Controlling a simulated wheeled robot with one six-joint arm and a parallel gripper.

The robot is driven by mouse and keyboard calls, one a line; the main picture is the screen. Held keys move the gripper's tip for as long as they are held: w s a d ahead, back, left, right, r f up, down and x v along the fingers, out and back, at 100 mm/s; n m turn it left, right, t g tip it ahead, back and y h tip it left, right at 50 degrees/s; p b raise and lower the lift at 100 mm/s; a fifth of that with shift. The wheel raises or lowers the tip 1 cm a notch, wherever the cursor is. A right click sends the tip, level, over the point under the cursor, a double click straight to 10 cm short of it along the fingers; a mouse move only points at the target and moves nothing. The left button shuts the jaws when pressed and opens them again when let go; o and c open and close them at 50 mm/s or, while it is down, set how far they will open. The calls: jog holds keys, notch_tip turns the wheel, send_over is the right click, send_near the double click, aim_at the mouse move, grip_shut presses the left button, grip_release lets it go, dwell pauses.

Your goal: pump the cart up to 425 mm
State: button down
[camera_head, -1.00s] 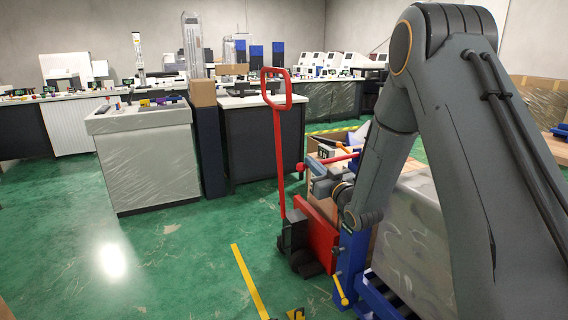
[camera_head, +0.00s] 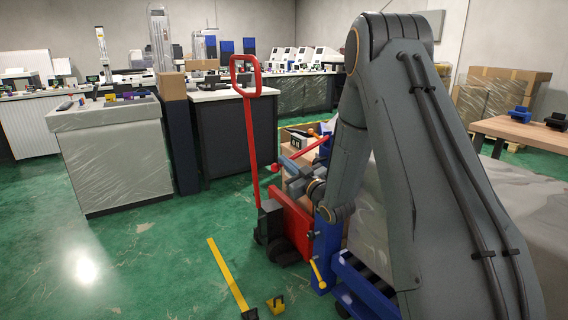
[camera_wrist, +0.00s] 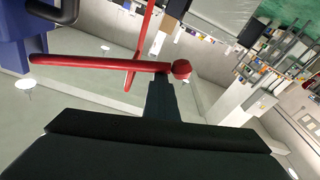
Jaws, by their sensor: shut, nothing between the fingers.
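The cart has a blue frame (camera_head: 325,255) and stands low in front of me, partly hidden by my arm. A red lever (camera_head: 308,154) with a round red knob (camera_head: 274,168) slants across its upper part. In the wrist view the red lever (camera_wrist: 95,63) runs across the picture to its knob (camera_wrist: 181,69). My gripper (camera_head: 289,166) is beside the lever near the knob end. In the wrist view my gripper's fingers (camera_wrist: 162,88) are shut and empty, with tips close to the lever; contact cannot be told. No height reading is legible.
A red pallet-jack-like unit with a tall loop handle (camera_head: 250,130) stands just left of the blue frame. A wrapped cabinet (camera_head: 118,160) is at left; green floor between is clear.

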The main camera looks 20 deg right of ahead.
jog(key=shift+s+d+f+h, duration=0.1)
jog(key=shift+f+h, duration=0.2)
jog(key=shift+f, duration=0.25)
notch_tip(320, 180, up, 5)
jog(key=a+p, duration=0.2)
jog(key=p, duration=0.1)
jog(key=b+v, duration=0.1)
jog(key=v, duration=0.8)
jog(key=shift+d, duration=0.5)
jog(key=shift+s+f, duration=0.1)
jog(key=shift+s, duration=0.05)
